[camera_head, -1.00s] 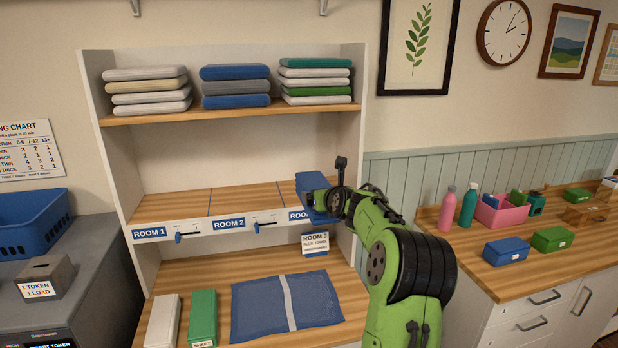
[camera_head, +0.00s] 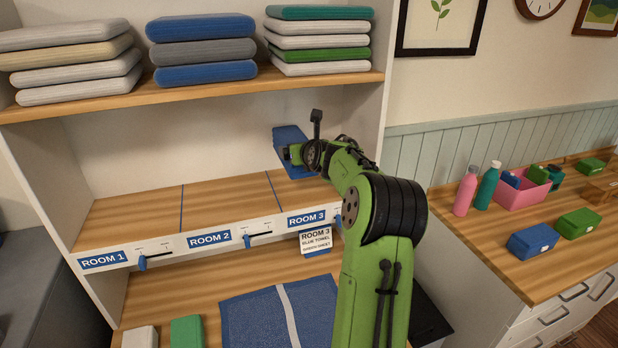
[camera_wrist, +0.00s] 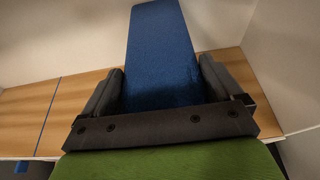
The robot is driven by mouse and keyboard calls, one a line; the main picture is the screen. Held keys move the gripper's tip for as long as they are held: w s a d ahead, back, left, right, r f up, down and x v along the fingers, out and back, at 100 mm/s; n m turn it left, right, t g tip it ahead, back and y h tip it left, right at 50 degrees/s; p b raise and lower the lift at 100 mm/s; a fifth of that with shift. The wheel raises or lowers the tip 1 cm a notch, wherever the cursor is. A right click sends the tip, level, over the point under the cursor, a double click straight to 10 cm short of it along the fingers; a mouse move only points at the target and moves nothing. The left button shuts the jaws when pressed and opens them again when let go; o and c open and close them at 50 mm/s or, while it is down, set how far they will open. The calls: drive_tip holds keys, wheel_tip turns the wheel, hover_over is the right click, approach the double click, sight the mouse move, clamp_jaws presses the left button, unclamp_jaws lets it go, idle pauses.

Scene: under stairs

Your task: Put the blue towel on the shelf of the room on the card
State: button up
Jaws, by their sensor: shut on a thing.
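The blue towel (camera_head: 290,147), folded, is held by my gripper (camera_head: 300,155) above the Room 3 section of the middle shelf (camera_head: 285,191). In the wrist view the towel (camera_wrist: 160,50) reaches forward from between the two dark fingers of my gripper (camera_wrist: 162,88), over the wooden shelf. The card (camera_head: 316,241) hangs below the shelf front and reads ROOM 3, BLUE TOWEL, with a smaller line I cannot read. The Room 3 label (camera_head: 306,218) is just above it. My arm hides the right end of the shelf.
Thin blue lines divide the bare middle shelf; Room 1 (camera_head: 103,261) and Room 2 (camera_head: 210,239) lie to the left. The upper shelf (camera_head: 200,94) holds towel stacks. A blue cloth with a white stripe (camera_head: 255,321) lies below. The cabinet's right wall (camera_head: 374,110) stands close to my arm.

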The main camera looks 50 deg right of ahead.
drive_tip(key=f, duration=0.9)
drive_tip(key=shift+s+a, duration=0.1)
drive_tip(key=shift+s, duration=0.25)
drive_tip(key=o, duration=1.5)
drive_tip(key=shift+f, duration=0.1)
drive_tip(key=shift+c, duration=0.2)
drive_tip(key=b+v, duration=0.2)
drive_tip(key=v, duration=1)
drive_tip(key=s+a+n+g+y, duration=0.3)
drive_tip(key=a+n+y, duration=0.1)
drive_tip(key=a+n, duration=2)
drive_tip(key=s+a+f+n+g+y, duration=0.1)
drive_tip(key=s+a+n, duration=0.5)
drive_tip(key=s+n, duration=0.3)
drive_tip(key=s+a+f+n+g+y, duration=0.1)
drive_tip(key=s+a+n+g, duration=0.1)
drive_tip(key=s+a+n, duration=0.4)
drive_tip(key=s+n, duration=0.2)
drive_tip(key=s, duration=0.1)
drive_tip(key=shift+s+a+n+y, duration=0.25)
drive_tip(key=shift+s+n+y, duration=0.05)
drive_tip(key=shift+s+n, duration=0.1)
